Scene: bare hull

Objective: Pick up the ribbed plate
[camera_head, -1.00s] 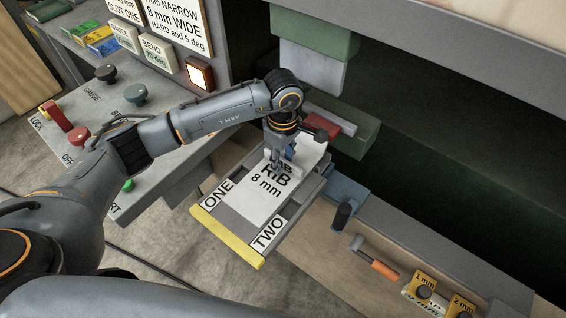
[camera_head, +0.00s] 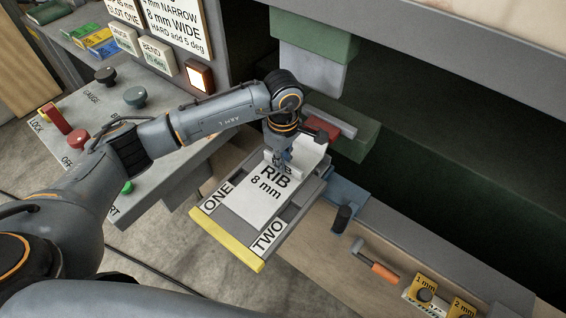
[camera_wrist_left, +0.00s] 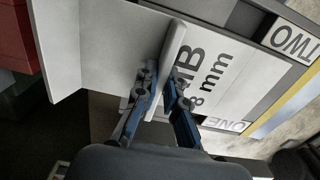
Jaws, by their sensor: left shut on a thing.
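The ribbed plate (camera_head: 262,204) is a pale flat plate marked "RIB 8 mm" with an upright rib across it. It lies on a grey tray with a yellow front edge (camera_head: 226,240) and labels ONE and TWO. My left gripper (camera_head: 284,160) points down at the plate's rib. In the left wrist view its blue fingers (camera_wrist_left: 160,92) stand on either side of the rib (camera_wrist_left: 168,60) and are shut on it. The plate (camera_wrist_left: 100,45) fills much of that view. The fingertips are partly hidden in the head view. My right gripper is not in view.
A control panel (camera_head: 110,125) with knobs and a red lever stands at left. A green and grey press block (camera_head: 315,45) hangs behind the tray, above a lower green block (camera_head: 350,130). An orange-handled tool (camera_head: 378,268) lies on the ledge at right.

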